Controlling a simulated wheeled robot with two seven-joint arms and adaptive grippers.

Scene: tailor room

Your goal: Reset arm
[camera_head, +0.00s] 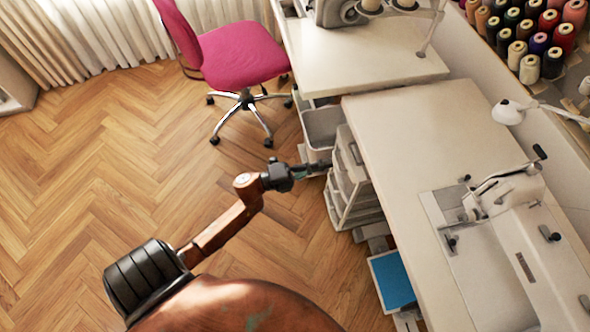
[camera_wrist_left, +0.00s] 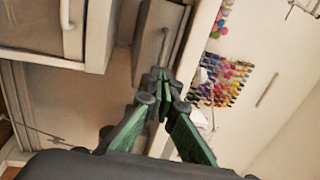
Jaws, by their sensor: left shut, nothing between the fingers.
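My left gripper (camera_head: 318,167) reaches in from the left in the head view. Its tips are in front of the white drawer unit (camera_head: 347,165) beside the sewing table. In the left wrist view the green-padded fingers of the left gripper (camera_wrist_left: 162,78) meet at the tips, shut and empty, with drawer fronts behind them. I cannot tell from these views whether the tips touch the unit. My right gripper is not in view.
The table (camera_head: 400,130) with a white sewing machine (camera_head: 535,240) fills the right. A pink chair (camera_head: 240,55) stands at the back. A blue item (camera_head: 392,280) lies low beside the table. The wooden floor (camera_head: 90,150) at left is clear.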

